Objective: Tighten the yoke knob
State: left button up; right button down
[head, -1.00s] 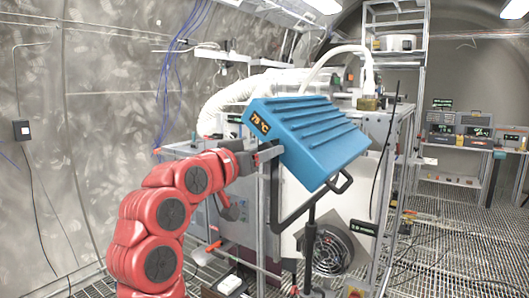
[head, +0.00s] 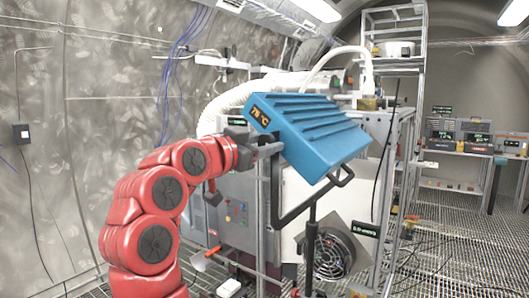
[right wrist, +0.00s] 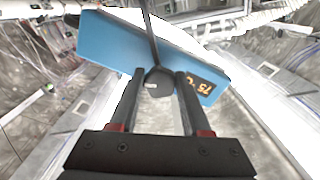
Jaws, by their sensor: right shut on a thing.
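The blue heater unit (head: 310,130) with a lit 75 °C readout hangs tilted in a dark yoke (head: 297,208) on a stand. The dark yoke knob (right wrist: 158,83) is at the unit's side in the right wrist view, between the two fingers of my right gripper (right wrist: 160,85). My right gripper is shut on this knob. In the head view my right gripper (head: 267,150) is at the unit's left end, and the knob is hidden there. The left gripper is not in view.
A metal cabinet and frame (head: 240,215) stand close behind the unit, with a white hose (head: 230,105) above. A round fan (head: 331,255) sits low beside the stand pole (head: 311,245). Grating floor (head: 450,240) is open at the right, before shelves with instruments (head: 460,140).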

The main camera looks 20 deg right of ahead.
jog(key=m, duration=0.2)
jog(key=shift+m, duration=0.4)
jog(key=m, duration=0.3)
jog(key=shift+m, duration=0.3)
jog(key=m, duration=0.4)
jog(key=shift+m, duration=1.8)
jog(key=shift+c, duration=1.8)
grip_release()
